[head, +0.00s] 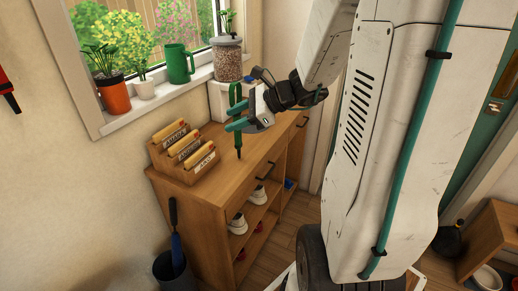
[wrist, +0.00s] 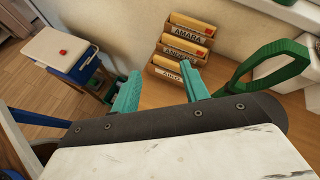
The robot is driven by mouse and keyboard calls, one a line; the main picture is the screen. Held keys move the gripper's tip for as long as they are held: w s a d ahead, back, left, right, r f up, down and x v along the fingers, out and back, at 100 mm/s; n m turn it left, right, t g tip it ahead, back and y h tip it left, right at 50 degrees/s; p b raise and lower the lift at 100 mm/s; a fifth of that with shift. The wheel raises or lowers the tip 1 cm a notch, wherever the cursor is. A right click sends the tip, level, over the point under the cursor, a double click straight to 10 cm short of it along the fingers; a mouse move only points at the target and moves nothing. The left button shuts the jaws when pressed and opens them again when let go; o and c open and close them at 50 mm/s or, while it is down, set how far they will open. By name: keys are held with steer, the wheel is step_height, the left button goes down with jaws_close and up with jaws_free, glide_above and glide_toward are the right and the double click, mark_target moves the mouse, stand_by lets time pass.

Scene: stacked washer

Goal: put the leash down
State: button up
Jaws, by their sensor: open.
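The green leash (head: 239,140) shows in the head view as a narrow upright strip at my gripper, its lower end at the wooden cabinet top. A green loop stands above the fingers. In the wrist view the leash's loop (wrist: 272,62) is to the right of the right finger, and part of it is hidden by the gripper. My gripper (head: 236,122) has teal fingers and is over the cabinet top. In the wrist view the gripper (wrist: 162,82) is open, with a clear gap between its fingertips. I cannot tell whether the leash touches a finger.
The wooden cabinet (head: 197,200) carries a tiered rack of name-labelled files (head: 186,152) left of my gripper, and a white box (head: 221,101) behind. Potted plants, a green mug (head: 179,63) and a jar (head: 227,58) stand on the sill. Some cabinet top is bare.

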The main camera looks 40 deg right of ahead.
steer(key=s+a+r+n+g, duration=0.3)
steer(key=s+a+n+g, duration=0.4)
steer(key=s+a+n, duration=0.5)
steer(key=s+r+n+g+h, duration=0.1)
steer(key=s+n+h, duration=0.6)
steer(key=s+n, duration=0.3)
steer(key=shift+s+d+r+n+h, duration=0.15)
steer(key=shift+s+d+n+h, duration=0.2)
steer(key=shift+n, duration=0.85)
steer(key=shift+a, duration=0.1)
